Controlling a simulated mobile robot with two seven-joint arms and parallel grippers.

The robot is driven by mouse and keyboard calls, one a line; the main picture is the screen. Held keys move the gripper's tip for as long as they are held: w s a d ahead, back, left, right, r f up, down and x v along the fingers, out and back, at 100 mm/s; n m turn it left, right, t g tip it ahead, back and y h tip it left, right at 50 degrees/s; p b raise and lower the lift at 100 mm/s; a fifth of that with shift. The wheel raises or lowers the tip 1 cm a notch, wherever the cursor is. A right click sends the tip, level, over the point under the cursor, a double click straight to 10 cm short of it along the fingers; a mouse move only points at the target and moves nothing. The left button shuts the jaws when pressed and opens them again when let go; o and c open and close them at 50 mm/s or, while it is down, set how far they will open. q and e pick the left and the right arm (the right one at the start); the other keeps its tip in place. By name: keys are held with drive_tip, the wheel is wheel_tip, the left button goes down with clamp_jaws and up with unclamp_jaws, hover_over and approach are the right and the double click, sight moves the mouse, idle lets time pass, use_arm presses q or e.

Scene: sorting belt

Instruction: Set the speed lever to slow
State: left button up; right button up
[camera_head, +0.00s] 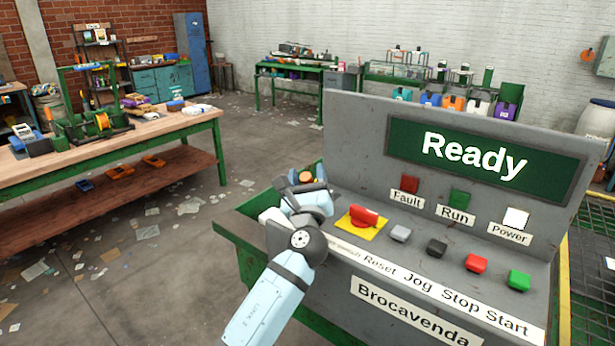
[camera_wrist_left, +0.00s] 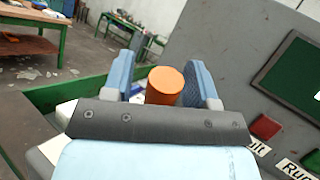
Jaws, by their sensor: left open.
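An orange cylindrical knob (camera_wrist_left: 165,86), which looks like the top of the speed lever, stands at the left end of the grey control console. In the head view only a little of the orange knob (camera_head: 306,174) shows behind my left gripper (camera_head: 304,183). In the left wrist view my left gripper (camera_wrist_left: 160,78) is open, with one blue finger on each side of the knob. I cannot tell if either finger touches it. The lever's shaft, slot and speed marks are hidden. My right gripper is in neither view.
The console's screen (camera_head: 474,159) reads "Ready". A red rotary switch (camera_head: 364,216) on a yellow plate sits close to my left wrist. Reset (camera_head: 401,233), Jog (camera_head: 437,247), Stop (camera_head: 477,263) and Start (camera_head: 519,279) buttons run to the right. A wooden workbench (camera_head: 180,128) stands at the left.

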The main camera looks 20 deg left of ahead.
use_arm(q)
drive_tip(key=b+v, duration=0.1)
drive_tip(key=v, duration=1.2)
drive_tip(key=shift+s, duration=0.3)
drive_tip(key=shift+f, duration=0.1)
